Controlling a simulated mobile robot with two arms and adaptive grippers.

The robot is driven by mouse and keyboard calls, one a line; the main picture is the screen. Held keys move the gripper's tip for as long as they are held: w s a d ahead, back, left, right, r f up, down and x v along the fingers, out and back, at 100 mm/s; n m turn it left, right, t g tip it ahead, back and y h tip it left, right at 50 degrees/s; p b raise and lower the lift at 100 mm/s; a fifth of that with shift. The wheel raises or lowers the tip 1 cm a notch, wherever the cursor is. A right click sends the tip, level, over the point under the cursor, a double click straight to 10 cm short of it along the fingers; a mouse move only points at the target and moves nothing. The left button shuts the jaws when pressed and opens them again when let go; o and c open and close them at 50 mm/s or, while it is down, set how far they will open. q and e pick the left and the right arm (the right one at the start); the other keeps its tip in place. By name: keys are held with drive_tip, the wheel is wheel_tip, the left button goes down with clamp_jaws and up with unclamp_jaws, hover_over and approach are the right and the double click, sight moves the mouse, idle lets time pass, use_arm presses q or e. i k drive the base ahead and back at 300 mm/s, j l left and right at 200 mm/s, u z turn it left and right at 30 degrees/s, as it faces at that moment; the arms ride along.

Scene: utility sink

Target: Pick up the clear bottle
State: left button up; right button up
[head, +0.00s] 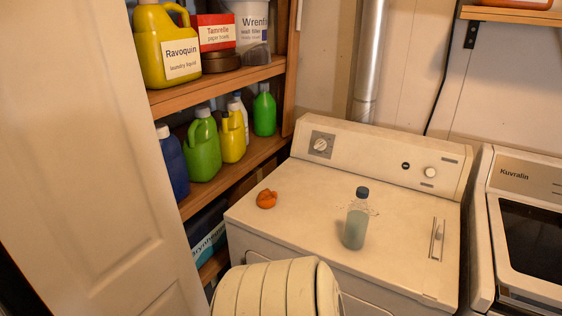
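The clear bottle (355,228) stands upright on the top of the white washer or dryer (300,222), right of the middle of the head view. It has a dark blue cap and pale blue-green liquid in its lower part. Thin, faint see-through outlines show at both sides of its shoulder; I cannot tell what they are. Neither of my grippers shows in the head view.
An orange crumpled item (266,199) lies left of the bottle. Shelves (220,77) at the left hold several bottles and tubs. A panelled door (95,160) fills the left. A second appliance (520,230) stands right. A cream ribbed shape (265,290), unclear, rises in front.

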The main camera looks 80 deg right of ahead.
sight(357, 217)
drive_tip(key=z, duration=3.25)
